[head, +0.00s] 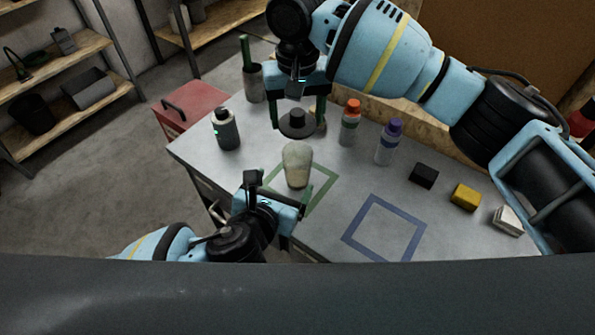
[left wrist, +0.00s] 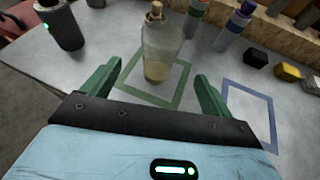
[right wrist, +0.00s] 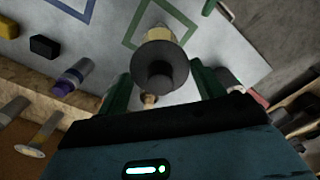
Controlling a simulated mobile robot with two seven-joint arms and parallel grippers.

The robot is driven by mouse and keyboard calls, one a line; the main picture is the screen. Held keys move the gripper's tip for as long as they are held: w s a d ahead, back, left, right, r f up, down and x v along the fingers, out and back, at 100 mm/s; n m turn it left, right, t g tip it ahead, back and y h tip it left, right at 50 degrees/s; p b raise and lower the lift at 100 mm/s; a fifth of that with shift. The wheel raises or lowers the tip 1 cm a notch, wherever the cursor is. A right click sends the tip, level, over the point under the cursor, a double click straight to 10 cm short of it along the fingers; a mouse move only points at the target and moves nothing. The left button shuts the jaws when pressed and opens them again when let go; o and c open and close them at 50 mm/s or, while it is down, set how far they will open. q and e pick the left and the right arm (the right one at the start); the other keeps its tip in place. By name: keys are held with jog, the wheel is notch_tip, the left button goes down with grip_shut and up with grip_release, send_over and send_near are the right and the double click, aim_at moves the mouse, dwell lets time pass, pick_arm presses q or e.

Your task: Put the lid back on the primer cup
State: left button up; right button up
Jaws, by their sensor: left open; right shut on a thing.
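The primer cup (head: 297,170), translucent with pale content, stands upright inside the green outlined square; it also shows in the left wrist view (left wrist: 160,45). The dark round lid (head: 297,126) with a raised knob is held by my right gripper (head: 298,114), behind the cup in the head view. In the right wrist view the lid (right wrist: 160,68) lies between the fingers and hides part of the cup. My left gripper (head: 284,192) is open and empty, its fingers pointing at the cup from the near side without visible contact.
A dark bottle (head: 226,130) stands left of the cup. An orange-capped bottle (head: 350,122) and a purple-capped bottle (head: 388,142) stand to the right. Black (head: 424,175), yellow (head: 465,196) and white (head: 508,220) blocks lie farther right. The blue outlined square (head: 385,228) is empty.

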aim_at(292, 169)
pick_arm(q)
jog(key=x, duration=1)
jog(key=c, duration=1.5)
pick_arm(e)
jog(key=shift+f, duration=2.5)
